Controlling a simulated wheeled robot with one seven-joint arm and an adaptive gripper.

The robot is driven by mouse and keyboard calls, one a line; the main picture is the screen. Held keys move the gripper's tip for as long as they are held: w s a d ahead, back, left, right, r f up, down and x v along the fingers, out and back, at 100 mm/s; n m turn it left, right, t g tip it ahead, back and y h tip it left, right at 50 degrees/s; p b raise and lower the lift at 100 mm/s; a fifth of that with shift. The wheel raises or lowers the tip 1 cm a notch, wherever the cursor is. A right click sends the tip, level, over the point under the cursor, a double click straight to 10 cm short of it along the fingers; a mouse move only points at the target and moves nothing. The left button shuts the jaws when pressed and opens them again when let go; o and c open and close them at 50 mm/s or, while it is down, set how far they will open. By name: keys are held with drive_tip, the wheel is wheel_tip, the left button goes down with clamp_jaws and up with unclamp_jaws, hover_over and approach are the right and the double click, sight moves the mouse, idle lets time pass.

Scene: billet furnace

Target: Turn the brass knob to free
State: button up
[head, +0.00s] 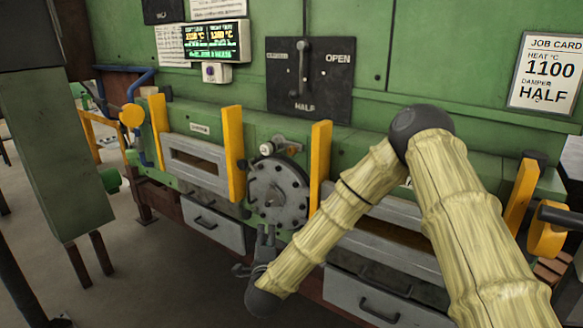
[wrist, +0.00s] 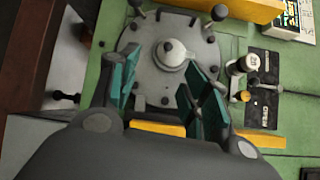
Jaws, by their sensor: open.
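A round grey bolted plate (head: 278,192) with a central hub is on the green furnace front. In the wrist view, a small brass-coloured knob (wrist: 243,96) sits right of the round plate (wrist: 150,75), beside a pale cylinder end and black label plates. My gripper (head: 266,240) is low in front of the round plate, below the knob. In the wrist view, my gripper (wrist: 168,75) is open and empty, its teal pads spread before the plate's hub.
Yellow upright posts (head: 320,160) flank the round plate. A damper lever (head: 304,70) stands on a black panel marked OPEN and HALF. A job card (head: 547,72) reads 1100 and HALF. Grey drawers (head: 215,222) sit below. The floor at left is partly clear.

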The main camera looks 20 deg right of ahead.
sight(290, 153)
drive_tip(key=w+d+r+m+h, duration=0.1)
drive_tip(key=d+r+m+h, duration=0.1)
drive_tip(key=r+m+h, duration=0.3)
drive_tip(key=w+d+r+m, duration=0.2)
drive_tip(key=r, duration=0.6)
drive_tip(key=w+d+r+m+h, duration=0.1)
drive_tip(key=d+r+m+h, duration=0.1)
drive_tip(key=r+m+h, duration=0.3)
drive_tip(key=w+d+r+p, duration=0.1)
drive_tip(key=w+d, duration=0.1)
drive_tip(key=w+d+r+y+p, duration=0.1)
drive_tip(key=w+d+p, duration=0.1)
drive_tip(key=w, duration=0.1)
drive_tip(key=w+d+r+n+y+p, duration=0.1)
drive_tip(key=w+r+p, duration=0.1)
drive_tip(key=w, duration=0.1)
drive_tip(key=shift+w+d+t, duration=0.25)
drive_tip(key=shift+d+t, duration=0.05)
drive_tip(key=shift+d, duration=0.1)
drive_tip(key=shift+c, duration=0.4)
drive_tip(key=c, duration=0.9)
